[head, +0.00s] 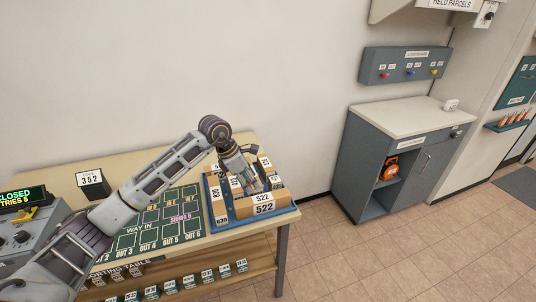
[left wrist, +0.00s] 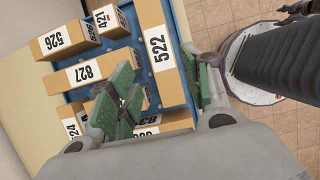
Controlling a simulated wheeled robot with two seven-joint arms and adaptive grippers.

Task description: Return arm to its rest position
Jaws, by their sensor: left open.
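My left arm reaches in from the left in the head view. Its gripper (head: 248,182) points down over the blue tray (head: 225,228) of numbered boxes at the table's right end. In the left wrist view the open green fingers (left wrist: 165,92) stand on either side of the near end of the box marked 522 (left wrist: 154,40). I cannot tell whether they touch it. The box marked 522 also shows at the tray's front in the head view (head: 264,204). My right gripper is in neither view.
The sorting table (head: 205,243) carries a green mat (head: 150,226), a 352 sign (head: 92,182) and a console at left. The box marked 827 (left wrist: 90,73) lies beside 522. A grey cabinet (head: 350,165) stands at right. Tiled floor (head: 400,245) between table and cabinet is clear.

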